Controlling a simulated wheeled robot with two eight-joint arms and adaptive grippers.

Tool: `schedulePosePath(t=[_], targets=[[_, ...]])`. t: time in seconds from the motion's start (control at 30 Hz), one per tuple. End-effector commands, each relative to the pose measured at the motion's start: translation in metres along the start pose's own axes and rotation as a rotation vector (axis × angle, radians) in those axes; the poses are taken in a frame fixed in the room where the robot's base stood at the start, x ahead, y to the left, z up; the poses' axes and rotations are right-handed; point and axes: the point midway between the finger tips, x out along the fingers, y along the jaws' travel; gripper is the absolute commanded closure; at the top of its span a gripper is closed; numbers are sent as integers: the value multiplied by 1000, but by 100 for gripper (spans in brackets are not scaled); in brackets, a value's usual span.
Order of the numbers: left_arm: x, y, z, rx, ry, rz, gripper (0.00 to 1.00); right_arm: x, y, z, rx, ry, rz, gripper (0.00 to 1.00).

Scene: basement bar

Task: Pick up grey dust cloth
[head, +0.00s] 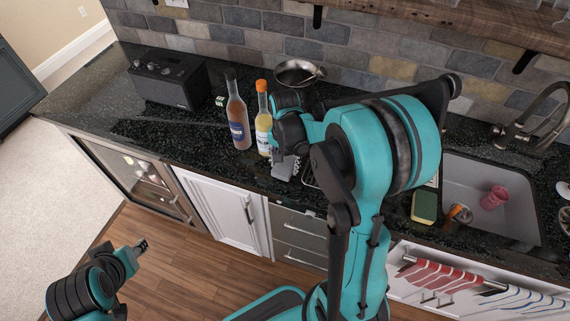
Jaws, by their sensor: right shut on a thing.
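The grey dust cloth (284,168) is a small, light grey piece at the front edge of the dark counter, right under my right gripper (280,152). My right gripper is shut on the cloth; its fingertips and the top of the cloth are partly hidden by the hand. I cannot tell whether the cloth still touches the counter. My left gripper (140,246) is low at the left, over the wood floor and well away from the counter. Its jaws are too small to read.
Two bottles, one pinkish (238,122) and one with an orange cap (263,125), stand close beside my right gripper. A pan (297,72) lies behind. A black radio (171,83) is at the left. A sponge (424,207) lies by the sink (462,172).

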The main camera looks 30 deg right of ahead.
Motion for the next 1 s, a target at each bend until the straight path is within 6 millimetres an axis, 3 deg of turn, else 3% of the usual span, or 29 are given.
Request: schedulePosePath(t=[0.27, 0.7, 1.0], targets=[[-14, 0, -10, 0, 0, 0, 60, -40, 0, 0, 0, 0, 0, 76], [-32, 0, -23, 0, 0, 0, 60, -95, 77, -52, 4, 0, 0, 76], [-35, 0, -25, 0, 0, 0, 60, -108, 96, -65, 0, 0, 0, 76]])
